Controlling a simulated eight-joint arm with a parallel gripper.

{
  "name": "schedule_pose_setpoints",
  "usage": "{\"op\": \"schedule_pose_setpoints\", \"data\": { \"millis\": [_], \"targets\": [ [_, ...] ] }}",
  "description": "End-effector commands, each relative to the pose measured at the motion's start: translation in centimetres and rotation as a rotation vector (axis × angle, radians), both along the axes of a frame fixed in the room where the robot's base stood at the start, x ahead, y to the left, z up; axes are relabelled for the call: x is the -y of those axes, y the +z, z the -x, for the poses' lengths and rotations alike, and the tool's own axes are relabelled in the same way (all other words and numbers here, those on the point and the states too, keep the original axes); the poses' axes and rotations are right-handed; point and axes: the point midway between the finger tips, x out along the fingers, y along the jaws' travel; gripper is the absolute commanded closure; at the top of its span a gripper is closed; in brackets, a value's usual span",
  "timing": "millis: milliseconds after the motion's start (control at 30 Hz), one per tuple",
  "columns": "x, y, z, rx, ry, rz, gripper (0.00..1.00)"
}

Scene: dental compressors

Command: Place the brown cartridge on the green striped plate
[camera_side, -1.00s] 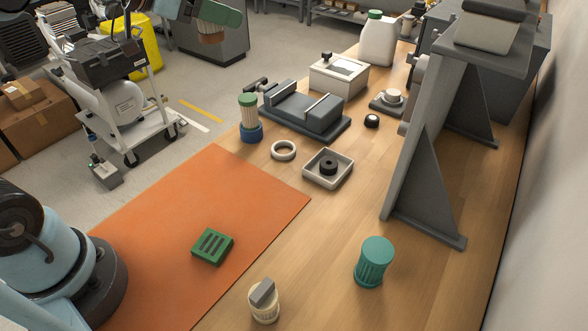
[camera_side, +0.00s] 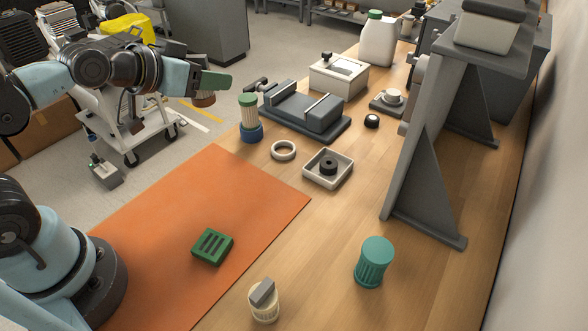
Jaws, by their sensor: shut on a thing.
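My gripper (camera_side: 213,82) is in the upper left of the side view, raised beyond the far left edge of the bench. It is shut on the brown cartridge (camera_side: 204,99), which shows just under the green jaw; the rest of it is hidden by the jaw. The green striped plate (camera_side: 212,246) has dark slots and lies on the orange mat (camera_side: 255,195). Nothing rests on the plate. The cartridge is well apart from the plate, up and back from it.
A green-topped pleated filter (camera_side: 248,113) in a blue base stands at the mat's far corner. Nearby are a white ring (camera_side: 283,150), a square tray (camera_side: 343,177) and a grey vise (camera_side: 305,110). A teal cartridge (camera_side: 374,262) and a cream cup (camera_side: 264,305) stand nearer.

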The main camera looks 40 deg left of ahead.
Motion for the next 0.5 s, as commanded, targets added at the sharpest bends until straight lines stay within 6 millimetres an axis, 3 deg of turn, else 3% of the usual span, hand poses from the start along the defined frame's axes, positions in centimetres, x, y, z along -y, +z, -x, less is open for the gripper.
{"op": "schedule_pose_setpoints", "data": {
  "millis": [267, 500],
  "targets": [
    [1.8, -2.5, 1.0, -0.001, -0.082, 0.002, 0.84],
    [7.1, -4.7, 1.3, -0.001, -0.345, 0.005, 0.84]
  ]
}}
